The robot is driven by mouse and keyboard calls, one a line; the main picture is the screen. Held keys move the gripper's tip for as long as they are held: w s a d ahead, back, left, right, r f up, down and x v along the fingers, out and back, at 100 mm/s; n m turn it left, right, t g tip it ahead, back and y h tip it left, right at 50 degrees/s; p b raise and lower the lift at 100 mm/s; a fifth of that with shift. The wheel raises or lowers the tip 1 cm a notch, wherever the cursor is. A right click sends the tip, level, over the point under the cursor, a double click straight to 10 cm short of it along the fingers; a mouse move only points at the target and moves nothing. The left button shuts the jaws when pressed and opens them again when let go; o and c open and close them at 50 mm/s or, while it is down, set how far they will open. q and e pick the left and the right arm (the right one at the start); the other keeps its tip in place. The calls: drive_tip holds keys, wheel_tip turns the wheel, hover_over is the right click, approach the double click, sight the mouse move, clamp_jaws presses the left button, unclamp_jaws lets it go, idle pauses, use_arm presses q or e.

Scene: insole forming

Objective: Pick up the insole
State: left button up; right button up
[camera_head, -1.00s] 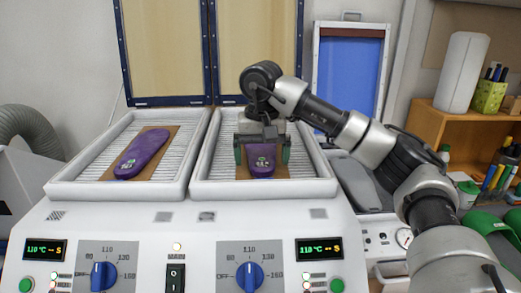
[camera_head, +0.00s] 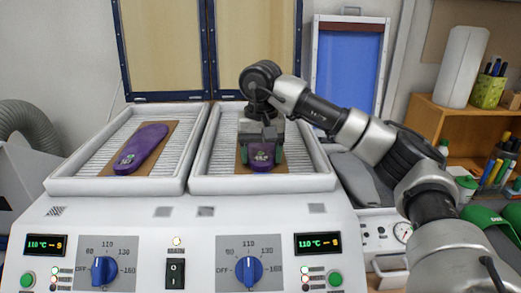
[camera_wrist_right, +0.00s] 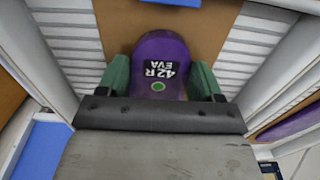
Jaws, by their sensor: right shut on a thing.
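A purple insole (camera_head: 261,158) lies on a brown sheet in the right heating tray (camera_head: 262,184). In the right wrist view this insole (camera_wrist_right: 161,55) carries a black label reading "42 R EVA" and a green dot. My right gripper (camera_head: 261,155) is over it from above, its green fingers closed on both sides of it. The gripper also shows in the right wrist view (camera_wrist_right: 160,84). The gripper hides the far part of the insole in the head view. A second purple insole (camera_head: 142,149) lies on a brown sheet in the left tray (camera_head: 117,187). My left gripper is not in view.
Raised lids (camera_head: 165,45) stand behind both trays. The front panel has dials, displays and a switch (camera_head: 175,273). A blue-screened frame (camera_head: 347,75) stands behind on the right, and a wooden shelf (camera_head: 430,115) with pens is at the far right.

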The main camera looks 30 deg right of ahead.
drive_tip(key=shift+r, duration=0.6)
wheel_tip(320, 180, up, 3)
drive_tip(key=shift+f, duration=0.1)
drive_tip(key=s+d+r+p, duration=0.2)
drive_tip(key=s+d+r, duration=0.2)
drive_tip(key=s+r, duration=0.3)
drive_tip(key=shift+s+d, duration=0.15)
drive_tip(key=shift+s, duration=1.8)
